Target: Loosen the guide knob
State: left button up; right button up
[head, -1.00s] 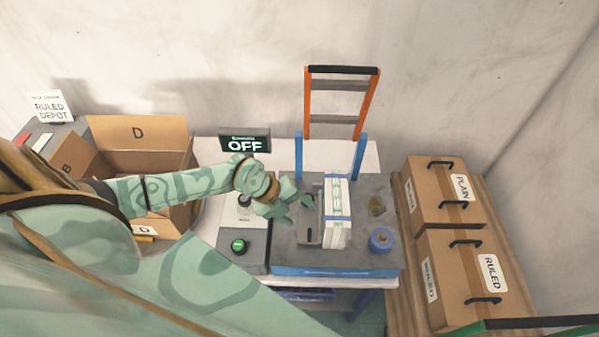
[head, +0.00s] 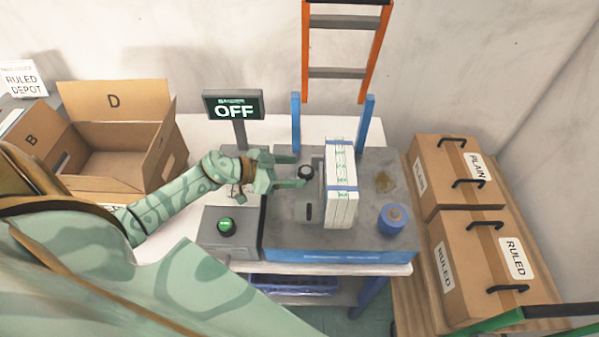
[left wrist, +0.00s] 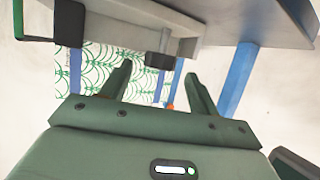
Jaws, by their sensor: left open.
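In the left wrist view a dark block, likely the knob (left wrist: 159,60), shows beyond and between the open fingers (left wrist: 158,82). My right gripper is not in view.
The display (head: 234,107) reads OFF. A green button (head: 226,225) sits on a grey box in front of my left forearm. A blue spool (head: 393,218) stands right of the stack. An open carton (head: 115,170) is at left; PLAIN (head: 440,170) and RULED (head: 485,268) boxes stand at right.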

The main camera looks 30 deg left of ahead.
aim_at(304, 173)
pick_arm(q)
jog(key=shift+x, duration=1.25)
jog(key=c, duration=1)
jog(key=n+y+p, duration=0.1)
jog(key=p, duration=0.2)
jog(key=n+t+y+p, duration=0.1)
jog(key=y+p, duration=0.1)
jog(key=p, duration=0.1)
jog(key=d+n+t+y+p, duration=0.1)
jog(key=n+p, duration=0.1)
jog(key=p, duration=0.1)
jog(key=shift+s+r, duration=0.2)
jog(key=shift+r, duration=0.05)
jog(key=shift+f+n+y+p, duration=0.15)
jog(key=shift+n+y+p, duration=0.6)
jog(key=shift+y, duration=0.25)
jog(key=shift+d+f+n+t+y, duration=0.15)
jog(key=shift+n+t+y, duration=0.25)
jog(key=shift+n+y, duration=0.75)
jog(key=shift+y, duration=0.25)
